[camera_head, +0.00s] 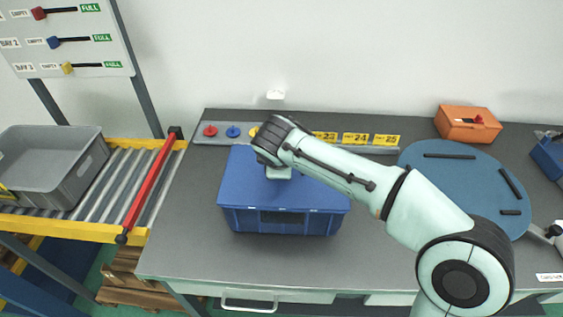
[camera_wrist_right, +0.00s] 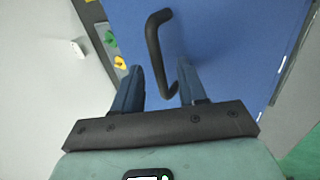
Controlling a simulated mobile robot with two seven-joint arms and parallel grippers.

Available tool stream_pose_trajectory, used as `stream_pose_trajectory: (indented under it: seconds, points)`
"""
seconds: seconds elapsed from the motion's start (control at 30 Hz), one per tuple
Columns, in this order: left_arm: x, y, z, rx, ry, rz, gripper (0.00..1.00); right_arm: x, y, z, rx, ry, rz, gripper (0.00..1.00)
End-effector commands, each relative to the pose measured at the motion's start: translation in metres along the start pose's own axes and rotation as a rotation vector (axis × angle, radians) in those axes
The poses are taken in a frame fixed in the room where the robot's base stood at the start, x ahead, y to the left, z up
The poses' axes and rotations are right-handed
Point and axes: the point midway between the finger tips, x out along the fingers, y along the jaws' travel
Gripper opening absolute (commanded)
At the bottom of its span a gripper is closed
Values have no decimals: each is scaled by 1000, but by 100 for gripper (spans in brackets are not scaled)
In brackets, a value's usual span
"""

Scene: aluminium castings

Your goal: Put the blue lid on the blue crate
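The blue crate (camera_head: 285,222) stands on the grey table in the head view. The flat blue lid (camera_head: 236,172) lies over its top and looks level; my arm hides part of it. In the right wrist view the lid (camera_wrist_right: 225,35) carries a black bar handle (camera_wrist_right: 154,48). My right gripper (camera_wrist_right: 160,66) is over the lid with its two fingers apart. The near end of the handle shows between the fingers, and I see no finger closed on it. In the head view my right wrist hides the handle and fingers. My left gripper is in neither view.
A strip with coloured knobs (camera_head: 233,131) runs along the table's back. A round blue mat (camera_head: 440,178) with black bars and an orange case (camera_head: 467,123) are at right. A grey crate (camera_head: 75,180) sits on the roller conveyor at left, beside a red bar (camera_head: 150,190).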

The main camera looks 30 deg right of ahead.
Motion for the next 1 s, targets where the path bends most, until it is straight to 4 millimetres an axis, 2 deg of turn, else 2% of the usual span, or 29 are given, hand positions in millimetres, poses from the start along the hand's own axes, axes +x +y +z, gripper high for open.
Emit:
stream_pose_trajectory:
  seconds: [0.13,0.27,0.5,0.7,0.83,1.0]
  points:
    - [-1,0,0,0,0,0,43,-5,0,0,0,0,0,42]
    - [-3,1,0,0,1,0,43,-24,1,0,0,3,4,42]
    - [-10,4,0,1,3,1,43,-79,1,-1,0,4,3,42]
    - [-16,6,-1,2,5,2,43,-116,1,-1,0,3,2,42]
    - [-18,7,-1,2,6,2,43,-129,1,0,1,1,1,42]
    - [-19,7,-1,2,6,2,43,-134,0,0,0,1,1,42]
